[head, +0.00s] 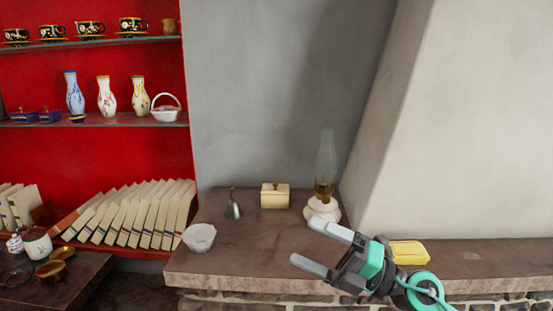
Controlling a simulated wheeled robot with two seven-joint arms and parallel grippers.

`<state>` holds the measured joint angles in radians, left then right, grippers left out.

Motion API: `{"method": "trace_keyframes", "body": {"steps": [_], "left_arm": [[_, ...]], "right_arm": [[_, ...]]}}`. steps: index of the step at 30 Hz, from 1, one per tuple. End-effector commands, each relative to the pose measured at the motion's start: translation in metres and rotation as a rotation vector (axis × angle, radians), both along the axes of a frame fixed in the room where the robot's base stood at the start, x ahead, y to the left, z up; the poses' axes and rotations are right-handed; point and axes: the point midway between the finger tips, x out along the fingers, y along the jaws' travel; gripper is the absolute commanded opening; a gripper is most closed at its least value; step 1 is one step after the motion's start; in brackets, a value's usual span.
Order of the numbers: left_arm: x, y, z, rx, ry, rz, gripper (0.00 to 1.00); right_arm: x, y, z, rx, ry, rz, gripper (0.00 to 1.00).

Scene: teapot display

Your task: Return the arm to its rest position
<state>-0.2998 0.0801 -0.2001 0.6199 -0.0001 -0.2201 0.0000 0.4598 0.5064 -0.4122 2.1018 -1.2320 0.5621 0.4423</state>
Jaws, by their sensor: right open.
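My right gripper (321,249) is at the lower right of the head view, over the front part of the brown stone ledge (250,262). Its two grey fingers point left and are spread apart, with nothing between them. Behind it stands an oil lamp (322,208) with a white base and a clear glass chimney; the upper finger overlaps the lamp's base in the picture. No teapot can be made out for certain. My left gripper is not in view.
A white bowl (199,238), a small grey bell-like object (234,205) and a cream box (275,196) stand on the ledge. A yellow block (409,253) lies right of my gripper. Red shelves (95,158) with vases, cups and leaning books fill the left. The ledge's far right is clear.

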Motion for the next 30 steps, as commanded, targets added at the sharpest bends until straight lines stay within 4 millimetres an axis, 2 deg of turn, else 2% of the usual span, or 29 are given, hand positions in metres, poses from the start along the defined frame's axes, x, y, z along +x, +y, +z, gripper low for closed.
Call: {"method": "trace_keyframes", "body": {"steps": [3,7,11,14,19,23,26,30], "left_arm": [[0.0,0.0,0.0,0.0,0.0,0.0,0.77],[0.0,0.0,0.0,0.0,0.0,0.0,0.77],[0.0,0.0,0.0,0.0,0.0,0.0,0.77],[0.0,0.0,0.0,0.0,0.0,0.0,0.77],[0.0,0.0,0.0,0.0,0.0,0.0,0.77],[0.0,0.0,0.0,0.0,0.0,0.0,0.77],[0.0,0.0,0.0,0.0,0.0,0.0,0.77],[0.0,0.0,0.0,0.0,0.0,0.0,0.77]], "right_arm": [[0.001,-0.015,0.004,0.214,0.098,-0.076,0.98],[0.009,-0.042,-0.001,0.428,0.226,-0.19,0.98],[0.017,-0.074,-0.021,0.614,0.381,-0.326,0.98],[0.021,-0.099,-0.046,0.736,0.516,-0.444,0.98],[0.018,-0.138,-0.108,0.895,0.776,-0.662,0.98],[0.002,-0.161,-0.166,0.971,0.996,-0.837,0.98],[-0.02,-0.174,-0.213,1.001,1.177,-0.973,0.98],[-0.065,-0.182,-0.277,0.995,1.446,-1.157,0.98]]}}
